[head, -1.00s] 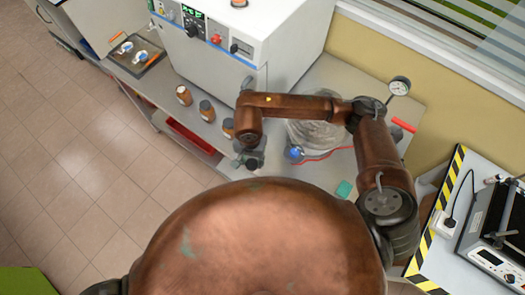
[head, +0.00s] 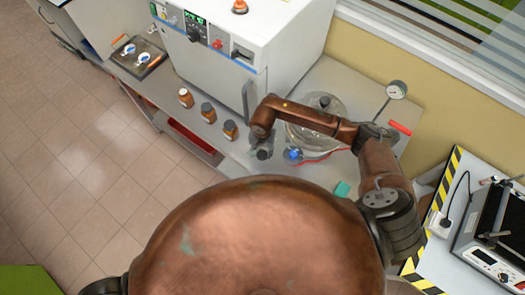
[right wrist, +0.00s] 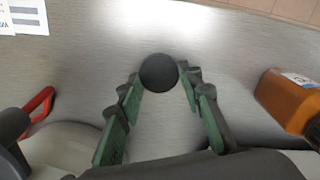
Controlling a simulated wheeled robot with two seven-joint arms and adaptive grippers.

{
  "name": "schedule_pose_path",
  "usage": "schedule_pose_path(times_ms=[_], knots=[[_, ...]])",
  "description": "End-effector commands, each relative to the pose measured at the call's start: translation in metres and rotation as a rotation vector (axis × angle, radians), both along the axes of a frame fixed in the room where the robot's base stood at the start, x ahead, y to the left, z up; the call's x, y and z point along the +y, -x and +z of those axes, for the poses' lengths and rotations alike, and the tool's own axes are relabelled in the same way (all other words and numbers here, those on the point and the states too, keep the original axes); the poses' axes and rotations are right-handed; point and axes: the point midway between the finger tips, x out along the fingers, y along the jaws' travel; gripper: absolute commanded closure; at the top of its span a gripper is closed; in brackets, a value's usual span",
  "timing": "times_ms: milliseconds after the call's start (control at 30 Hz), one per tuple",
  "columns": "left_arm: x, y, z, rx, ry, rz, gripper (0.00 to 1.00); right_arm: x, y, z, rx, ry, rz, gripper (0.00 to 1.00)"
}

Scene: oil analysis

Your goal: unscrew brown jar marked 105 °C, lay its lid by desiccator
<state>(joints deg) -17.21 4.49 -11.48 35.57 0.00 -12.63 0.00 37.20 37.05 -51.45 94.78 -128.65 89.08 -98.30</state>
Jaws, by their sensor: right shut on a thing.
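A round black lid (right wrist: 159,72) sits between the green fingertips of my right gripper (right wrist: 160,86), which is shut on it. The grey bench top shows around the lid; I cannot tell whether the lid touches it. In the head view my right gripper (head: 263,152) is over the bench between the nearest brown jar (head: 230,131) and the glass desiccator (head: 318,122). A brown jar (right wrist: 288,98) with a white label shows right of the gripper in the wrist view. The jar markings are unreadable. My left gripper is out of view.
Two more brown jars (head: 208,112) (head: 186,97) stand in line along the bench edge. A white oven (head: 235,60) stands behind them. A blue valve knob (head: 293,154) with a red hose is close right of the gripper. A gauge (head: 396,90) stands behind the desiccator.

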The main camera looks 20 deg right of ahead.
Motion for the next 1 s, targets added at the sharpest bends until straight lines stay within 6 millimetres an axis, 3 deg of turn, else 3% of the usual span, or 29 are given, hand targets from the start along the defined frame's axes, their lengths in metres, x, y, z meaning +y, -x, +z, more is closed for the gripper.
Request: schedule_pose_path(times_ms=[333, 367, 600, 1000], knots=[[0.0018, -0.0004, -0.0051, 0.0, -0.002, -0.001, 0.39, -0.0002, -0.0007, -0.0041, -0.002, 0.001, 0.0, 0.95], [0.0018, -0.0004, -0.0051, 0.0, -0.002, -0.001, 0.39, -0.0002, -0.0007, -0.0041, -0.002, 0.001, 0.0, 0.66], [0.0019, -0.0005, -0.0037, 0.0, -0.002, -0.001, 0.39, 0.0, -0.0004, -0.0027, -0.001, 0.0, 0.0, 0.49], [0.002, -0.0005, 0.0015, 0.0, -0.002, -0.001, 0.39, 0.0003, -0.0006, 0.0032, -0.001, 0.0, -0.001, 0.49]])
